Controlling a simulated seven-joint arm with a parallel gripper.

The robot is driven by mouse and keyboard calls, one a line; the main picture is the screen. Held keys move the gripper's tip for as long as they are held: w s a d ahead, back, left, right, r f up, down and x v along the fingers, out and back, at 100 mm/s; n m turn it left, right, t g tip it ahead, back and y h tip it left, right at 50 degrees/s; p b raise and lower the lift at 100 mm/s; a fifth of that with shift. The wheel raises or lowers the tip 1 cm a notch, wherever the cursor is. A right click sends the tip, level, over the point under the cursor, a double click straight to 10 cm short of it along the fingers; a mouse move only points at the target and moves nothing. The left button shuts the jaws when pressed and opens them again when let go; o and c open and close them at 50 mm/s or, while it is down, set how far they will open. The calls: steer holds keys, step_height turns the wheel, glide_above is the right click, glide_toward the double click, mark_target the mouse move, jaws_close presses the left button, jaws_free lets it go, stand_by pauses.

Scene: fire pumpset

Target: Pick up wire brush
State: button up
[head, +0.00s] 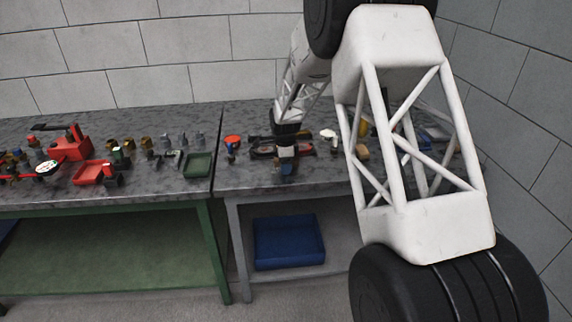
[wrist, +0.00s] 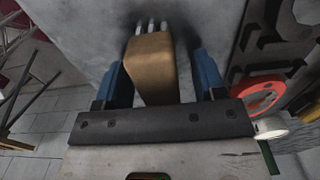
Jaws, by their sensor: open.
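A brown wooden block with several thin grey metal prongs at its far end, which looks like the wire brush (wrist: 152,68), lies between my fingers in the wrist view. My gripper (wrist: 163,80) is open, with a blue finger on each side of the block. The left finger is close to the block; a gap shows on the right. The block's near end is hidden behind the dark gripper bar. In the head view my gripper (head: 286,172) is low over the right grey table, and I cannot make out the brush there.
A tan block (head: 362,153) lies to the right. A green tray (head: 198,166) is on the left table. A blue bin (head: 288,243) sits below.

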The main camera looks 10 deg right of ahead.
steer(key=shift+c, duration=0.5)
steer(key=c, duration=1)
steer(key=shift+o, duration=0.2)
steer(key=shift+r, duration=0.1)
steer(key=shift+r, duration=0.65)
step_height(320, 180, up, 2)
steer(key=shift+r, duration=0.15)
steer(key=s+d+r, duration=0.1)
steer(key=s, duration=1.5)
steer(key=shift+d, duration=0.15)
steer(key=shift+r, duration=0.1)
